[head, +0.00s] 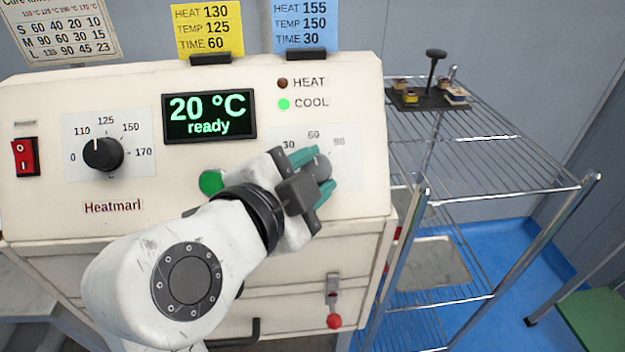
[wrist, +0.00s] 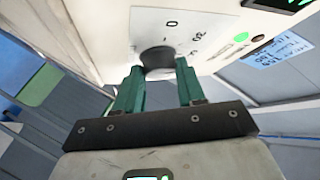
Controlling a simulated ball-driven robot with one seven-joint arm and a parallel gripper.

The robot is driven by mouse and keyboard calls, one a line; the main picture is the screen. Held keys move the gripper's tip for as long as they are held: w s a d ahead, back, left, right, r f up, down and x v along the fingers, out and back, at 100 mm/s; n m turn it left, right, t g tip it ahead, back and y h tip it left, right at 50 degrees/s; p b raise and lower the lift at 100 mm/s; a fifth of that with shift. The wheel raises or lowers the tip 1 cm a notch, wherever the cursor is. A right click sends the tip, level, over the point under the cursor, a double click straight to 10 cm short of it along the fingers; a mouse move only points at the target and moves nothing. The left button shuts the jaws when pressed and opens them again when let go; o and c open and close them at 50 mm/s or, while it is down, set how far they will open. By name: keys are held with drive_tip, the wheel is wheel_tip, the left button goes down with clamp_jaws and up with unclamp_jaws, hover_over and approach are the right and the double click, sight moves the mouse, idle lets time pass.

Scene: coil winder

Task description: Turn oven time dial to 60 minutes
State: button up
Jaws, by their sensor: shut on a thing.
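The oven (head: 60,225) has a sloped cream panel. In the wrist view the dial (wrist: 158,59) sits between the two fingertips (wrist: 158,75). The fingers partly cover the dial and the lower scale, and I cannot clearly tell where its pointer stands. The display (head: 209,116) reads 20 °C, ready.
A temperature dial (head: 103,154), red power switch (head: 25,157) and green button (head: 211,182) are left of my gripper. The COOL light (head: 284,104) is lit; HEAT is dark. A yellow card (head: 207,28) reads TIME 60. A wire rack (head: 480,150) stands right.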

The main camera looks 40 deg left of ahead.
drive_tip(key=shift+a+m+g+h, duration=0.1)
drive_tip(key=shift+m+g+h, duration=0.4)
drive_tip(key=shift+m, duration=0.6)
drive_tip(key=o, duration=1.1)
drive_tip(key=shift+r, duration=0.1)
drive_tip(key=shift+c, duration=0.2)
drive_tip(key=shift+s, duration=0.1)
drive_tip(key=v, duration=1)
drive_tip(key=shift+s, duration=0.3)
drive_tip(key=shift+a+r, duration=0.1)
